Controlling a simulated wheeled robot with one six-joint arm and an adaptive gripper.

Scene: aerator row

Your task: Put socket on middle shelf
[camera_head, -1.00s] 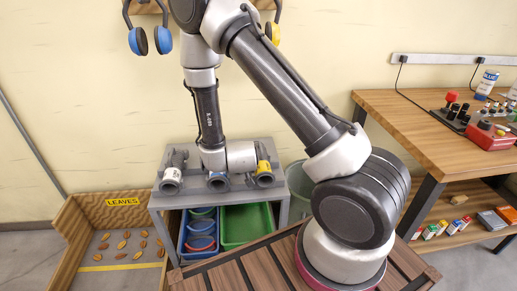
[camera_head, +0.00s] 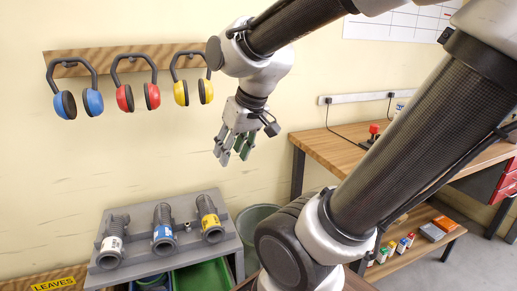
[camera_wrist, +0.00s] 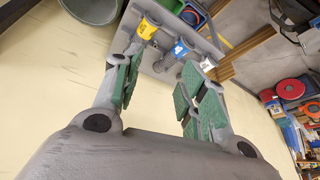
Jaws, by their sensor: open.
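My gripper (camera_head: 233,157) is open and empty, high in front of the wall, above the grey bench in the head view. In the wrist view its two green-padded fingers (camera_wrist: 163,78) are spread with nothing between them. I cannot clearly make out a socket. A small silvery piece (camera_head: 187,227) sits on the grey bench between the blue-banded and yellow-banded tubes, too small to identify. A middle shelf is not plain in these views. The wooden table at right has a lower shelf (camera_head: 399,256) holding several small boxes.
Three ribbed tubes with white (camera_head: 112,243), blue (camera_head: 163,231) and yellow (camera_head: 209,220) bands lie on the grey bench (camera_head: 226,244). Three ear defenders hang on a wall rack (camera_head: 102,62). A bucket (camera_head: 250,215) stands beside the bench. The air around my gripper is clear.

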